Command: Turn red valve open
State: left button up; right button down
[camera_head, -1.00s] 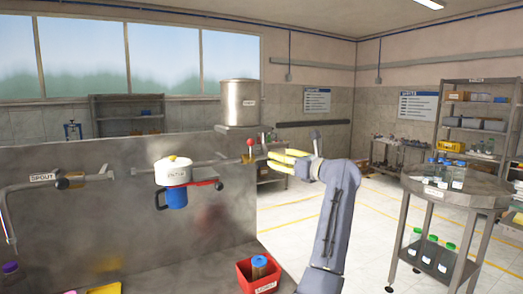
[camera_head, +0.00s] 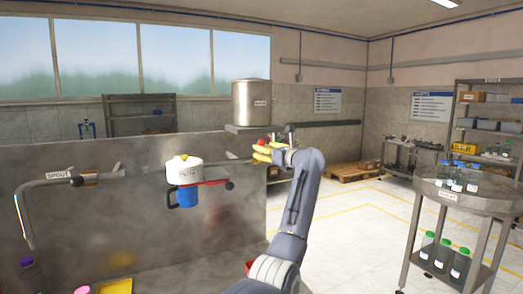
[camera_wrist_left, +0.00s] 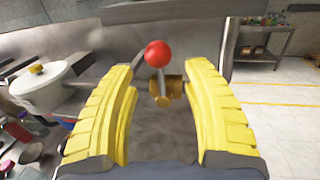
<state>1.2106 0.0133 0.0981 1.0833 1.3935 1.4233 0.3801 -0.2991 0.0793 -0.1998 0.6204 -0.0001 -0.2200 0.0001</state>
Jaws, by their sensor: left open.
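The red valve shows in the left wrist view as a red ball knob (camera_wrist_left: 158,54) on a short metal stem, above a brass body (camera_wrist_left: 168,88). In the head view the red knob (camera_head: 263,141) sits at the right end of the pipe, by the panel's right edge, and the brass body is mostly hidden. My left gripper (camera_head: 257,153) has yellow fingers and is open at the valve. In the left wrist view its fingers stand either side of the knob and stem, with gaps on both sides. My right gripper is not in view.
A white-and-blue filter pot (camera_head: 186,174) with a red bar hangs left of the valve. A metal tank (camera_head: 251,101) stands above and behind. A spout pipe (camera_head: 40,182) is at left. A round table (camera_head: 468,190) with bottles stands right, with clear floor between.

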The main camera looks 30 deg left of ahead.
pick_arm(q)
jog(key=shift+x, duration=1.3)
jog(key=shift+c, duration=0.5)
grip_shut()
